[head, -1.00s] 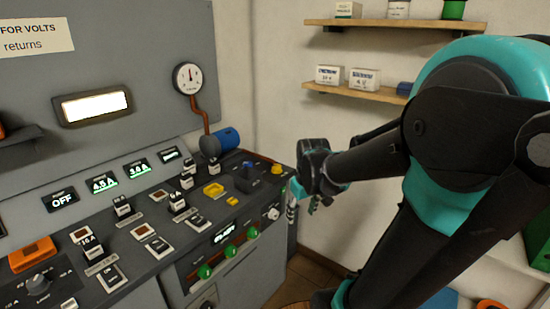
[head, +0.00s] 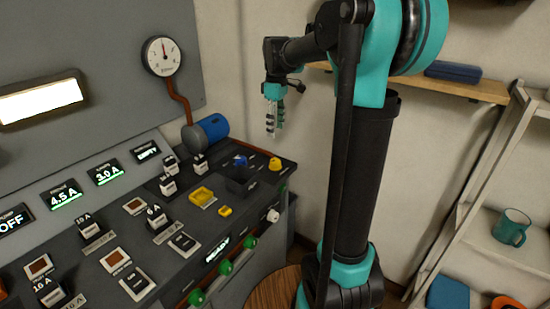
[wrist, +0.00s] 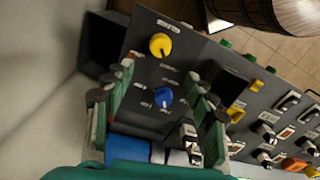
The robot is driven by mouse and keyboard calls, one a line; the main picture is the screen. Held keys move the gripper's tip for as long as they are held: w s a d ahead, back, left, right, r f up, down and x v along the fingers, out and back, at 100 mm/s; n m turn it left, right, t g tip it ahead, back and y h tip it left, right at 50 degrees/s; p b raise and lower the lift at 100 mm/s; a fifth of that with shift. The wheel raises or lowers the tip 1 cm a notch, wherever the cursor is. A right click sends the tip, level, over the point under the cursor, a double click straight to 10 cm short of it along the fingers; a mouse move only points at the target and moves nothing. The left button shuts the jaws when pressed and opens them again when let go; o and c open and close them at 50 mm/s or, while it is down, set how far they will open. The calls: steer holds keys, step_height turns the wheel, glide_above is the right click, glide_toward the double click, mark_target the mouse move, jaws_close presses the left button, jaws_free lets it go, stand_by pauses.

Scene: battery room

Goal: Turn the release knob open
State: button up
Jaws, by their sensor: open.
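Two round knobs sit at the panel's far right end. A yellow knob (head: 275,164) also shows in the wrist view (wrist: 160,44), and a blue knob (head: 240,160) also shows there (wrist: 164,97). Labels are beside them, too small to read, so I cannot tell which is the release knob. My gripper (head: 274,120) is open and empty, pointing down above the panel's far end. In the wrist view my fingers (wrist: 163,82) stand on either side of the blue knob, with the yellow knob beyond them. Neither knob appears touched.
A blue cylinder (head: 212,128) lies behind the knobs, near the gauge (head: 163,56). A dark open box (head: 241,181) and a yellow part (head: 202,196) sit nearby on the panel. A white knob (head: 273,215) is on the front face. A shelf unit (head: 480,215) stands right.

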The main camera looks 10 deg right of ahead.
mark_target(275, 161)
steer(key=f, duration=1.3)
steer(key=shift+s+a, duration=0.1)
steer(key=shift+s, duration=0.15)
steer(key=c, duration=1.2)
